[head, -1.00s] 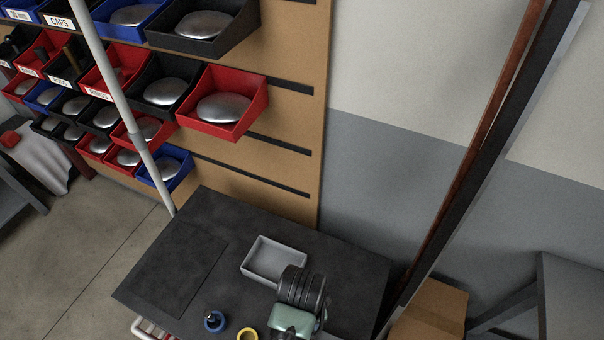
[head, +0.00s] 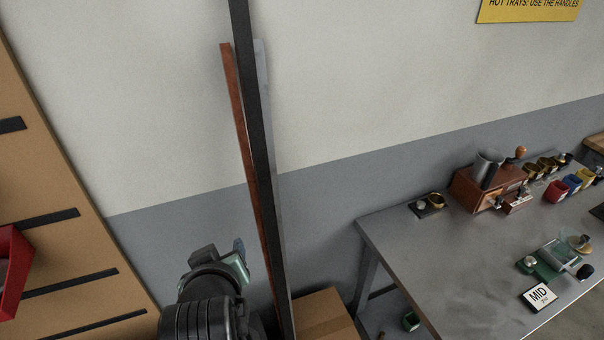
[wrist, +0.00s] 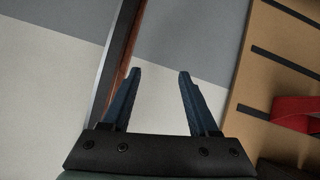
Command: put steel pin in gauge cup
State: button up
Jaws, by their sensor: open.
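My gripper (wrist: 160,76) is open and empty in the wrist view, with its two blue fingers apart and only wall behind them. In the head view my gripper (head: 240,252) is at the lower middle, in front of the grey lower wall and left of the metal table. I cannot make out a steel pin in either view. I cannot tell for sure which vessel is the gauge cup. A small dark holder (head: 430,211) with a brass-coloured cup (head: 436,200) is at the table's back left corner.
The metal table (head: 440,265) carries a wooden grinder (head: 484,187), coloured cups (head: 556,191), a green scale (head: 552,258) and a MID card (head: 541,295). Dark and brown posts (head: 262,170) stand near my gripper. A cardboard box (head: 322,315) is below.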

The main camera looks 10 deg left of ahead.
jog(key=w+d+r+m+t, duration=0.1)
jog(key=d+r+t, duration=0.2)
jog(key=r, duration=0.6)
jog(key=w+d+r+m+t, duration=0.1)
jog(key=d+r+m+t, duration=0.2)
jog(key=r, duration=0.5)
jog(key=w+d+r+t, duration=0.2)
jog(key=d+r+t, duration=0.15)
jog(key=r, duration=0.55)
jog(key=s+d+r+m+t+h, duration=0.2)
jog(key=s+d+r+t, duration=0.2)
jog(key=r, duration=0.5)
jog(key=s+d+r+m+t+h, duration=0.1)
jog(key=s+d+r+t+h, duration=0.1)
jog(key=s+d+r+t, duration=0.2)
jog(key=s+d+r, duration=0.1)
jog(key=s+r, duration=0.2)
jog(key=r, duration=0.3)
jog(key=shift+s+d+r+m, duration=0.2)
jog(key=shift+s+m, duration=0.1)
jog(key=shift+m, duration=0.1)
jog(key=shift+f, duration=0.1)
jog(key=shift+c, duration=0.2)
